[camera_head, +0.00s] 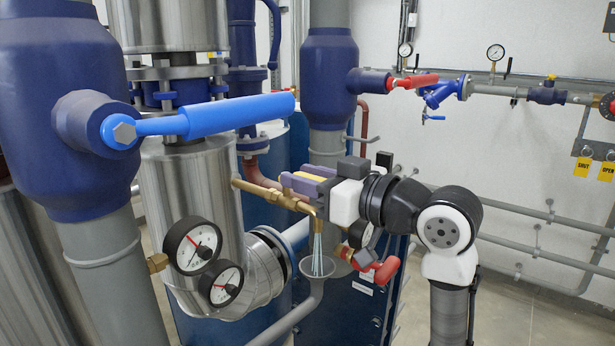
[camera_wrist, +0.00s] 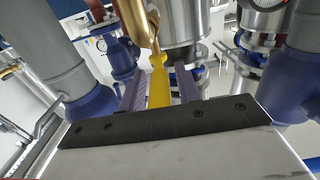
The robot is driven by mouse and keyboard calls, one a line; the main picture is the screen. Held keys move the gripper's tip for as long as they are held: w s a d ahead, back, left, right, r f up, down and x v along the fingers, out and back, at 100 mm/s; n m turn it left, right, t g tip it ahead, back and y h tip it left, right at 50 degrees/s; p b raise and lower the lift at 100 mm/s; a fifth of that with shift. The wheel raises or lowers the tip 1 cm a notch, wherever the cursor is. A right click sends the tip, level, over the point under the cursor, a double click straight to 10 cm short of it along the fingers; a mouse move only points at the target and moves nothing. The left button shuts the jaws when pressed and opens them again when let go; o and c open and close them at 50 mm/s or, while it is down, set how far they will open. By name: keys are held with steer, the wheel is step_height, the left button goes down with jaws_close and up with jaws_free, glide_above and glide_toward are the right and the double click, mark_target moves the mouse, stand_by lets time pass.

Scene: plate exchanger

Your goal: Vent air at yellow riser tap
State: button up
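The riser tap is a brass fitting (camera_head: 258,190) on a short pipe, with a downturned spout. Its yellow lever (camera_wrist: 158,85) shows in the wrist view, between the two purple fingers of my gripper (camera_wrist: 160,88). A gap seems to show on each side of the lever, so my gripper looks open around it. In the head view my gripper (camera_head: 302,183) is at the tap, and its fingers hide most of the lever. Thin pale streams (camera_head: 318,245) run from the spout down into a grey funnel (camera_head: 317,266) below.
A red-handled valve (camera_head: 376,268) sits close under my wrist, right of the funnel. Two gauges (camera_head: 193,245) stand at the lower left. A large blue lever (camera_head: 215,117) crosses the left foreground. Grey pipes (camera_head: 545,255) run along the right wall, with open floor before them.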

jaws_close()
